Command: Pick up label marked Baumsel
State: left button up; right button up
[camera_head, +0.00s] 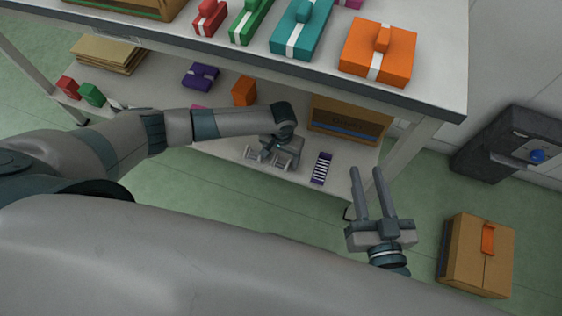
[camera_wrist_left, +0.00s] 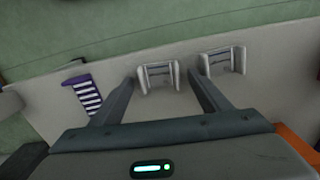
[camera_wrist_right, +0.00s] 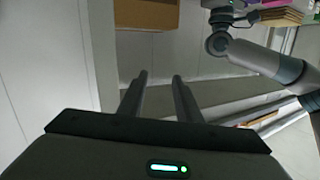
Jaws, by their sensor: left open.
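Two small grey-white holder-like items with bars stand near the lower shelf's front edge; in the left wrist view one (camera_wrist_left: 158,77) is seen between my fingertips and the other (camera_wrist_left: 222,61) is to the right. No lettering is readable, so I cannot tell which thing is marked Baumsel. My left gripper (camera_head: 270,152) is open over these items, with nothing visibly held; its fingers show in the left wrist view (camera_wrist_left: 161,86). My right gripper (camera_head: 367,173) is open and empty in front of the shelf's right end; its fingers show in the right wrist view (camera_wrist_right: 160,77).
A purple-and-white striped item (camera_head: 321,168) lies right of my left gripper. A cardboard box (camera_head: 348,119) and an orange box (camera_head: 244,91) stand behind on the lower shelf. The upper shelf (camera_head: 440,85) overhangs with gift boxes. A cardboard box (camera_head: 462,250) sits on the floor.

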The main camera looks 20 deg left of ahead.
aim_at(286, 162)
pick_arm(q)
jog(key=c, duration=1.1)
jog(key=shift+r, duration=0.15)
